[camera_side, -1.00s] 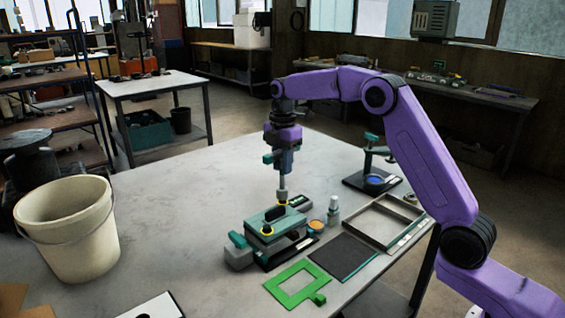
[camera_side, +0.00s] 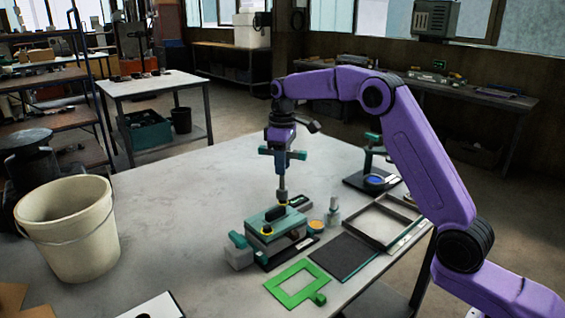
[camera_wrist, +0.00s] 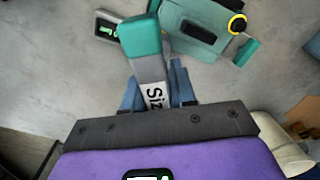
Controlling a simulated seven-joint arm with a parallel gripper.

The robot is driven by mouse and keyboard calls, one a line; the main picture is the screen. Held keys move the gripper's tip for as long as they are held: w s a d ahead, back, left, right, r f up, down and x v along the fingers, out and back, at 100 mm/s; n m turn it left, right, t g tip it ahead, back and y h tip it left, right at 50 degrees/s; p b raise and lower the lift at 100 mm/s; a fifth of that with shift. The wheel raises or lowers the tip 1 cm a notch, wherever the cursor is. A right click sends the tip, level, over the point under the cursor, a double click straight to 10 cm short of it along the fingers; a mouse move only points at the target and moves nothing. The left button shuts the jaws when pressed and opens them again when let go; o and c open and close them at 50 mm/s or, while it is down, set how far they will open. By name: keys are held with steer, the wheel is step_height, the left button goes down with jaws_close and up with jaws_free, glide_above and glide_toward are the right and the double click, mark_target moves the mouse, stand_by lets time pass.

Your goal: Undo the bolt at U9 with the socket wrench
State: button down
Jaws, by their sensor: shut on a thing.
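My gripper (camera_side: 283,154) is shut on the socket wrench (camera_side: 282,185), which stands upright with its socket pointing down. In the wrist view, the wrench's teal handle (camera_wrist: 142,38) lies between my gripper's fingers (camera_wrist: 158,88), with a partly visible "Siz" label. The socket end is at the far end of the teal-topped block (camera_side: 270,219), at a yellow ring there. The bolt under it is hidden, and I cannot tell how far the socket is seated. A second yellow ring (camera_side: 266,231) is at the near end. No U9 mark is legible.
A small display device (camera_wrist: 107,27) lies by the block. A green frame (camera_side: 298,283), dark mat (camera_side: 345,258), open tray (camera_side: 382,222) and small bottle (camera_side: 333,215) are to the right. A cream bucket (camera_side: 68,228) stands left, with bare table between.

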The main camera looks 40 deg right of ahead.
steer(key=m, duration=0.6)
steer(key=shift+d, duration=0.1)
stand_by(0.3)
steer(key=shift+f, duration=0.1)
steer(key=shift+f, duration=0.6)
steer(key=n, duration=1.2)
steer(key=shift+n, duration=0.4)
steer(key=n, duration=0.5)
